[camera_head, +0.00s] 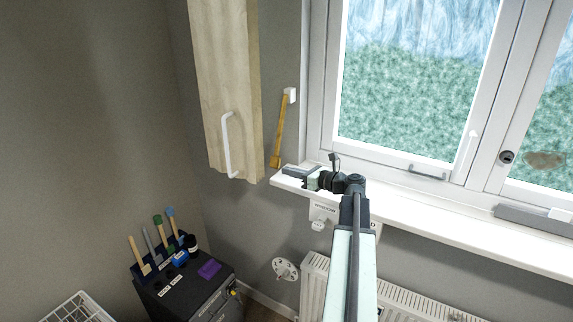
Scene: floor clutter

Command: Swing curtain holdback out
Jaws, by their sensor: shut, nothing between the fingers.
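The curtain holdback is a brass-coloured bar (281,128) that hangs down along the wall from a small white bracket (290,95), left of the window frame. Its lower end is a wider foot, just above the left end of the white window sill. My gripper (292,172) is shut and empty. It points left over the sill's left end, close to the bar's lower end and slightly right of it. I cannot tell whether they touch.
A wooden wall cabinet (222,80) with a white handle (229,145) hangs left of the bar. The white sill (430,224) runs right under the window. A radiator (313,285) stands below. A dark cabinet (190,290) with tools stands at lower left.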

